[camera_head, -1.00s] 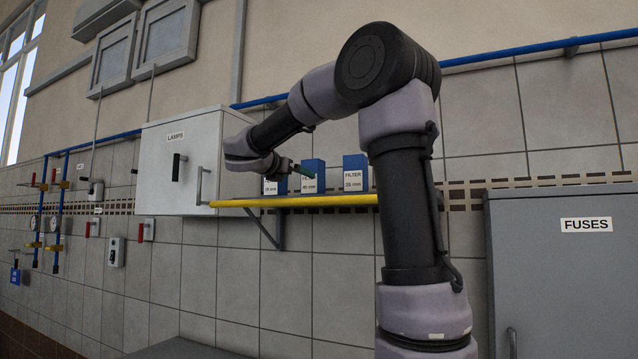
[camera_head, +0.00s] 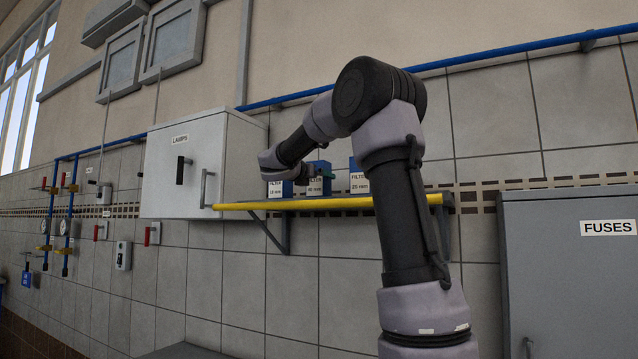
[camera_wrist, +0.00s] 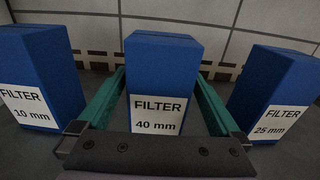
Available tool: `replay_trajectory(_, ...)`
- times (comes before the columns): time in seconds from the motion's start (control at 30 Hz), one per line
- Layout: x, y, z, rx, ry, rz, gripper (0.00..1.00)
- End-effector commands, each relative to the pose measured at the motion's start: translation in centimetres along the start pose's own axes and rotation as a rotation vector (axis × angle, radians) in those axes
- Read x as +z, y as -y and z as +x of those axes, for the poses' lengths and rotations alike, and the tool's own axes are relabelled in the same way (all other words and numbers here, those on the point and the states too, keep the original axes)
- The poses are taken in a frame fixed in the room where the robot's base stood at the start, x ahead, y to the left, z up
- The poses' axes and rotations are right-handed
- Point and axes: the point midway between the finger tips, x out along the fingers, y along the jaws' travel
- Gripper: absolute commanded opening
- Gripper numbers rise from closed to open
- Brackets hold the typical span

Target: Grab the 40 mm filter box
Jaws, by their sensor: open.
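The 40 mm filter box (camera_wrist: 160,68) is blue with a white label reading FILTER 40 mm. It stands upright in the middle of the wrist view, and in the head view it is the middle box (camera_head: 319,186) on the shelf. My gripper (camera_wrist: 160,88) is open, with one green finger on each side of this box. I cannot tell whether the fingers touch it. In the head view my gripper (camera_head: 313,176) is at the box's front, hiding part of it.
The 10 mm filter box (camera_wrist: 40,70) stands left and the 25 mm box (camera_wrist: 275,90) right, both close to my fingers. The shelf has a yellow front rail (camera_head: 330,203). The LAMPS cabinet (camera_head: 185,170) is left of the shelf, and the FUSES cabinet (camera_head: 570,270) is right.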

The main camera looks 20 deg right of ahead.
Motion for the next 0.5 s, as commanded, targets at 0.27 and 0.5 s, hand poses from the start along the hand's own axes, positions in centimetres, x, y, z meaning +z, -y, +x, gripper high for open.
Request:
replay_trajectory(0.27, -0.02, -0.05, 1.19, 0.001, -0.001, 0.001, 1.0)
replay_trajectory(0.5, -0.03, -0.05, 1.15, 0.001, -0.001, 0.001, 0.43)
